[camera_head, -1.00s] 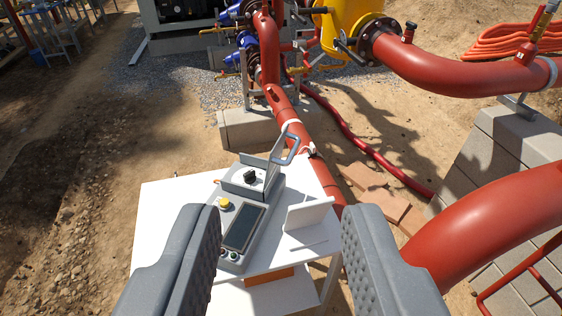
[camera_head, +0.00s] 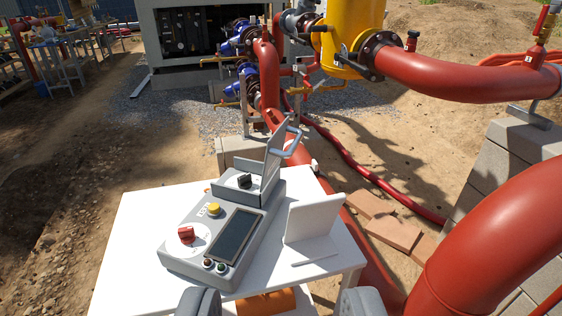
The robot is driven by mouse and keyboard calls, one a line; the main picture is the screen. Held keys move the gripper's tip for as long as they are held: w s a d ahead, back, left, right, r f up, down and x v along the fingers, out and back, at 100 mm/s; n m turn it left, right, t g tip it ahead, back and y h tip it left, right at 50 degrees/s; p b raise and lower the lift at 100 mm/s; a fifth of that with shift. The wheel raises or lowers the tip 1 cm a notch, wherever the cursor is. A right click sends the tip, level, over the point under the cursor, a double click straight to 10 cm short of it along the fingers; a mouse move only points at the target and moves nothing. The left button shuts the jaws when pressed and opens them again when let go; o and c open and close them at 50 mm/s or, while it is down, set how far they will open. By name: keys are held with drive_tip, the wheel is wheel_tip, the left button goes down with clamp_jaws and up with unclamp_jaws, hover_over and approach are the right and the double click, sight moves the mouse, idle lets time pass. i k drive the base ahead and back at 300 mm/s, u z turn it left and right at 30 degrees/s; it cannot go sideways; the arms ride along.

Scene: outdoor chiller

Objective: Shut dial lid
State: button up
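The grey control box (camera_head: 225,232) lies on a white table. At its far end is a black dial (camera_head: 245,181) in a raised grey housing. The dial lid (camera_head: 275,155) stands open and upright on the right side of that housing, with a blue-grey handle (camera_head: 294,138) on its outer side. The box also carries a yellow button, a red knob (camera_head: 186,234), a dark screen (camera_head: 235,235) and small buttons. My gripper (camera_head: 281,302) shows only its two grey fingertips at the bottom edge. They are wide apart, empty, and nearer than the box.
A white upright plate on a flat foot (camera_head: 312,219) stands on the table (camera_head: 130,254) right of the box. A large red pipe (camera_head: 500,245) curves in at the lower right. Red and yellow pipework stands behind. Open dirt lies to the left.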

sight(275, 152)
drive_tip(key=z, duration=0.2)
drive_tip(key=i, duration=0.9)
drive_tip(key=u, duration=0.1)
